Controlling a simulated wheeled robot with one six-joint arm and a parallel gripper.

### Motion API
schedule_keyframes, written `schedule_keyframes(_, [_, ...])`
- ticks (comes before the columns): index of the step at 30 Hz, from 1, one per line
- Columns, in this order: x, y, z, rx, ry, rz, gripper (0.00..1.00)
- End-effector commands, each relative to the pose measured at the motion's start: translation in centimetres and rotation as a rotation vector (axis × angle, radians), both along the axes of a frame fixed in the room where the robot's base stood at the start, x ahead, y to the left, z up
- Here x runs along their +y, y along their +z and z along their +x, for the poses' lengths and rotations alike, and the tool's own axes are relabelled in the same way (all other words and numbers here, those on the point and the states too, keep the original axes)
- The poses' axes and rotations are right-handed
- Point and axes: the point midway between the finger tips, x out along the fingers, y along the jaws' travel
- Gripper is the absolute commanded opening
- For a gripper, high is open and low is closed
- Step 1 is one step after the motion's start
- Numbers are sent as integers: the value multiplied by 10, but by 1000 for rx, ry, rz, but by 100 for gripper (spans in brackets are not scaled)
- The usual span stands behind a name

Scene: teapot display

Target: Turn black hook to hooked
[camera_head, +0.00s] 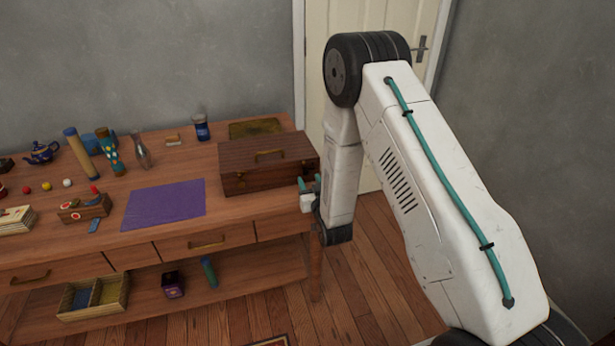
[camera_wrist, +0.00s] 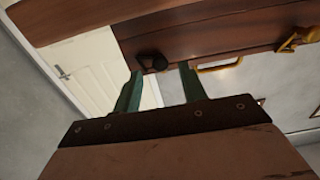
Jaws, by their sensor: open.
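The black hook (camera_wrist: 152,62) is a small dark piece on the edge of the wooden box in the wrist view. I cannot tell whether it is hooked. The brown wooden box (camera_head: 240,152) stands shut at the right end of the table in the head view. My gripper (camera_head: 309,184) is at the box's front right corner. In the wrist view its two green fingers (camera_wrist: 160,82) are apart, with the black hook between their tips. I cannot tell whether either finger touches it. The hook is not discernible in the head view.
A brass hook (camera_wrist: 298,38) and a brass handle (camera_wrist: 218,67) are on the box, right of the black hook in the wrist view. A purple cloth (camera_head: 163,205) lies left of the box. A blue jar (camera_head: 201,128) stands behind. Floor is clear right of the table.

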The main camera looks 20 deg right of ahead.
Motion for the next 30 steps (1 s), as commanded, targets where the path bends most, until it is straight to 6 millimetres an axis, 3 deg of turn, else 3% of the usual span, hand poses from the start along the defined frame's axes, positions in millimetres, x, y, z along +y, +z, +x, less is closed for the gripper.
schedule_keyframes(7, [0, 0, 31, 0, 0, 0, 42])
schedule_keyframes(17, [0, 0, 35, 2, 0, 0, 42])
schedule_keyframes(22, [0, 0, 35, 2, 0, 0, 0])
schedule_keyframes(30, [0, 0, 35, 2, 0, -12, 0])
